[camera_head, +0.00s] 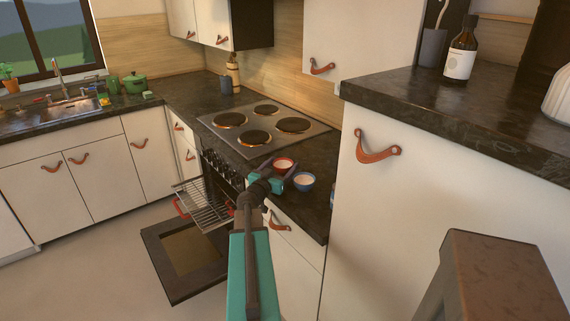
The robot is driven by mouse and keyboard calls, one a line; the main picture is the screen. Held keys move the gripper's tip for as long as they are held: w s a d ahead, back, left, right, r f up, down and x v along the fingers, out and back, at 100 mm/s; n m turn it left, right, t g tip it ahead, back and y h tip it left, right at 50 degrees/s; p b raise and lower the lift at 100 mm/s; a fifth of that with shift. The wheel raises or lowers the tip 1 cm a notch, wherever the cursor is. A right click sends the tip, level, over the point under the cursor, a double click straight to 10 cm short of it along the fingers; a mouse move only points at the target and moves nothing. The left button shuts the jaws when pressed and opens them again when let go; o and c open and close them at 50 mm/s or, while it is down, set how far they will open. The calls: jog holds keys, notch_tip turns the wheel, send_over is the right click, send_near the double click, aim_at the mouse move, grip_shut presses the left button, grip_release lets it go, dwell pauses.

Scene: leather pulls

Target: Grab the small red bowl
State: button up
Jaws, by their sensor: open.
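The small red bowl (284,164) sits on the dark countertop (323,156), just right of the stove's front corner. Its inside looks pale. A small blue bowl (304,181) stands close to its right and nearer to me. My gripper (281,179) is open at the counter's front edge, right by the two bowls. Its teal fingers reach toward the red bowl and overlap its near side in the picture. I cannot tell whether they touch it.
The stovetop (264,126) with several burners lies left of the bowls. The oven door (190,259) hangs open below, with a rack (206,206) pulled out. A tall white cabinet (400,220) closes off the right. A brown wooden piece (490,275) is at the near right.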

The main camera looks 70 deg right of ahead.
jog(key=shift+d, duration=0.7)
jog(key=c, duration=0.9)
